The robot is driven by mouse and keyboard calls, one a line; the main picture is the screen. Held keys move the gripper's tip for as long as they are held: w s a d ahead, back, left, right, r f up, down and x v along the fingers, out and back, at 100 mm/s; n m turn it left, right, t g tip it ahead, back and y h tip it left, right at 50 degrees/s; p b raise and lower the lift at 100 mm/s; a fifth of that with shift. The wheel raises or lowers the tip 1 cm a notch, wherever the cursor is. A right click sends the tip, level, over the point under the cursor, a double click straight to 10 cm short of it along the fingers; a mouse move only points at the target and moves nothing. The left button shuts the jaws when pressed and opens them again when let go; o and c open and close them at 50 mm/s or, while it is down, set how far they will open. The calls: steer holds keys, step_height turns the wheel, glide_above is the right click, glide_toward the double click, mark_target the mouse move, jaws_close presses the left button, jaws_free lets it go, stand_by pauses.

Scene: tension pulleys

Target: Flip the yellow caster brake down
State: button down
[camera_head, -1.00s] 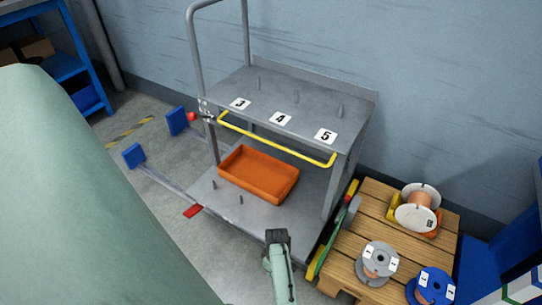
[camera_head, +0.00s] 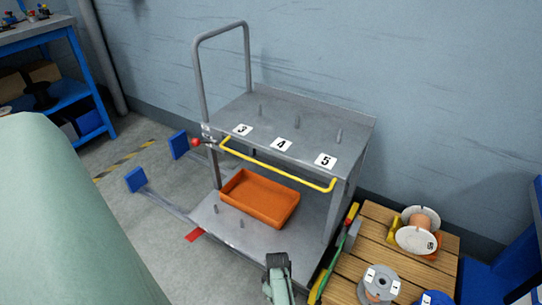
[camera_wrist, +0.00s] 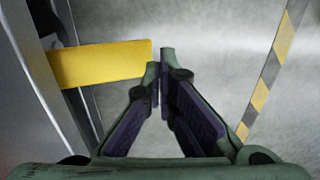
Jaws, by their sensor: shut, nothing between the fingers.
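In the wrist view a flat yellow plate (camera_wrist: 100,63), which looks like the caster brake, sticks out to the right from a grey metal frame. It appears about level in that picture. My gripper's fingertips (camera_wrist: 159,72) are together with nothing between them, just beside the plate's right end. I cannot tell whether they touch it. In the head view my gripper (camera_head: 277,262) is at the bottom, by the near right edge of the grey cart (camera_head: 262,234). A small yellow part (camera_head: 318,290) shows low beside the cart; I cannot tell whether it is the same plate.
An orange tray (camera_head: 236,202) sits on the cart's lower shelf, below a yellow handle bar (camera_head: 275,165). A red pedal (camera_head: 195,236) is at the cart's left. A wooden pallet (camera_head: 380,235) with spools stands close on the right. Striped tape (camera_wrist: 262,90) marks clear floor.

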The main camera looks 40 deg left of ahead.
step_height(320, 180, up, 11)
steer(key=s+p, duration=0.1)
steer(key=s, duration=0.1)
steer(key=shift+s+d+f, duration=0.15)
steer(key=shift+s+d, duration=0.15)
